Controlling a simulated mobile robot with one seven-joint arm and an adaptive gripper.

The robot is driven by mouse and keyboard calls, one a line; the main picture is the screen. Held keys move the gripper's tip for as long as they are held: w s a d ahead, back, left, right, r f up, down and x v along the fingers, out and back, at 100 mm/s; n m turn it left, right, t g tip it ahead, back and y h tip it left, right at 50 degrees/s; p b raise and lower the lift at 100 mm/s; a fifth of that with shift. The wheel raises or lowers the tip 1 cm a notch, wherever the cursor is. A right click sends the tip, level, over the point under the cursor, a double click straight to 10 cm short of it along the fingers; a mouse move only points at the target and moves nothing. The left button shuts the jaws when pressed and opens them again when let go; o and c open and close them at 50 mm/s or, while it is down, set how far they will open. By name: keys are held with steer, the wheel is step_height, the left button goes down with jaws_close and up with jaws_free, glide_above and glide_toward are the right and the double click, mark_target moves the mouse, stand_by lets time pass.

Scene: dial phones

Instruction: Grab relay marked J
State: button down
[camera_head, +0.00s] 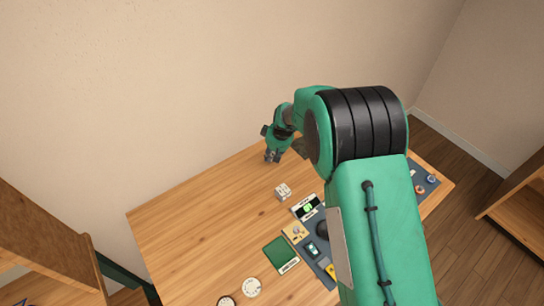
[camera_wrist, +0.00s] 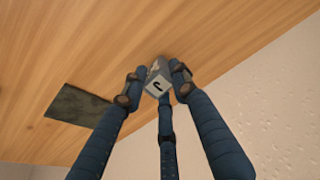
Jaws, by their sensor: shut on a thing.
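The relay marked J (camera_wrist: 158,86) is a small pale grey block with a black J on the face toward the wrist camera. My gripper (camera_wrist: 156,74) is shut on it, with its dark blue fingers around the block. In the head view my gripper (camera_head: 272,157) is near the back edge of the wooden table (camera_head: 185,225), pointing down. The held block is too small or hidden to make out there. I cannot tell whether it touches the table.
A white block (camera_head: 283,190) with dark marks stands on the table in front of my gripper. A green pad (camera_head: 280,255), a round white dial (camera_head: 251,287) and a dark tray of small parts lie nearer. A dark flat square (camera_wrist: 78,106) shows in the wrist view. The table's left part is clear.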

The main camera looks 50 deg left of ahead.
mark_target(272, 154)
step_height(272, 154, up, 9)
steer(key=shift+r+p, duration=0.1)
steer(key=shift+p, duration=0.4)
stand_by(0.5)
